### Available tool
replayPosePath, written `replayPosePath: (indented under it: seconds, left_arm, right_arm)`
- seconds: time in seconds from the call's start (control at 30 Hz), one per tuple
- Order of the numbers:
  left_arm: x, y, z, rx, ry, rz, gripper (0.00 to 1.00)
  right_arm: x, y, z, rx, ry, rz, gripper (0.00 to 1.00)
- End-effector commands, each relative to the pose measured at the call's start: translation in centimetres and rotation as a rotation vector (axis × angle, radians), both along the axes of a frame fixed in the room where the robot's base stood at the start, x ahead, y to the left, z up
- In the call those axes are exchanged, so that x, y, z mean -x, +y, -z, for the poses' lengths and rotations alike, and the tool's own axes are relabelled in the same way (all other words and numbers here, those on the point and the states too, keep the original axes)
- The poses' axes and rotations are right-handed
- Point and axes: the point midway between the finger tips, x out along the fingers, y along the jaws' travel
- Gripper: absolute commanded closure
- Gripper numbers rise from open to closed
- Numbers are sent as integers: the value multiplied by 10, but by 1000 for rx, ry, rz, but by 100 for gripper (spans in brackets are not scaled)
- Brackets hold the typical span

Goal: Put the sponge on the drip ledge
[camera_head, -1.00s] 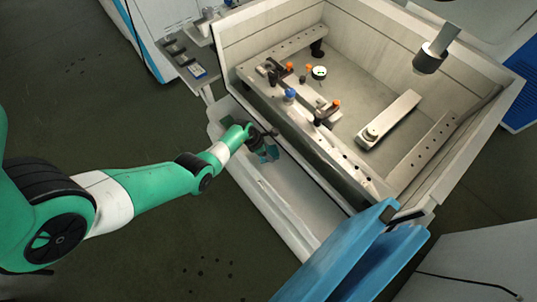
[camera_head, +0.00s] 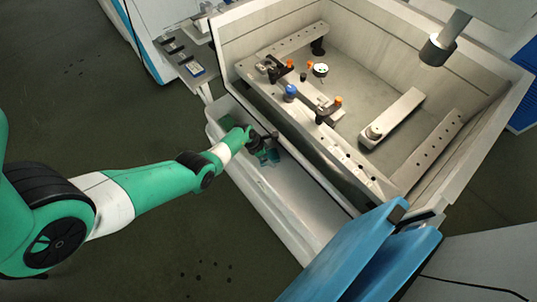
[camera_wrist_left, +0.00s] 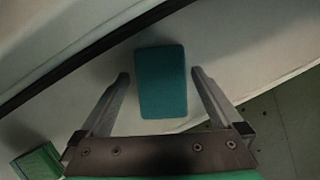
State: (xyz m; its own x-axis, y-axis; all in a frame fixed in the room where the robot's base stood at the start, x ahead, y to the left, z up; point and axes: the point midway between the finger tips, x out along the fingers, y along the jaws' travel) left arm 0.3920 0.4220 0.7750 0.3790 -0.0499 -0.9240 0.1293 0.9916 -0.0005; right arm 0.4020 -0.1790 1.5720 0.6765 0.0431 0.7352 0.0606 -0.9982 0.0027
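The teal sponge (camera_wrist_left: 162,84) is a flat rectangular block. It lies on the pale drip ledge (camera_head: 285,200) along the near side of the open tank, and it also shows beside my gripper in the head view (camera_head: 271,160). In the left wrist view, my left gripper (camera_wrist_left: 159,74) is open, with one finger on each side of the sponge and a gap on both sides. In the head view my left gripper (camera_head: 265,147) is over the far end of the ledge. My right gripper is not in view.
A green item (camera_wrist_left: 38,163) shows at the wrist view's lower left. The tank (camera_head: 370,75) holds clamps and fixtures, and its wall rises beside the ledge. Blue panels (camera_head: 355,255) stand at the ledge's near end. The middle of the ledge is clear.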

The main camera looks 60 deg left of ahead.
Motion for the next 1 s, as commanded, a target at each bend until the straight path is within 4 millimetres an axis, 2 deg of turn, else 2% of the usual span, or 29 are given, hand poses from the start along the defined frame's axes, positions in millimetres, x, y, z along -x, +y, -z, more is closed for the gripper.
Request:
replayPosePath:
  seconds: [0.17, 0.27, 0.37, 0.5, 0.67, 0.8, 1.0]
  left_arm:
    - [0, 0, -3, 0, 0, 0, 0]
    - [2, 1, -14, -1, -1, 0, 0]
    - [9, 2, -32, 0, -1, -1, 0]
    - [22, 3, -67, -1, -1, -2, 0]
    - [36, 5, -98, -1, -1, -2, 0]
    - [43, 6, -112, -1, 0, 0, 0]
    - [46, 6, -114, 0, 0, 0, 0]
  right_arm:
    - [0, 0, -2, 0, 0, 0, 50]
    - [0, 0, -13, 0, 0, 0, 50]
    - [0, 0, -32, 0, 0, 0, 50]
    - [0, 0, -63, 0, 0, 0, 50]
    - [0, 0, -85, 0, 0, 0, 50]
    - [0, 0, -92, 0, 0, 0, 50]
    - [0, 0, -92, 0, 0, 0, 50]
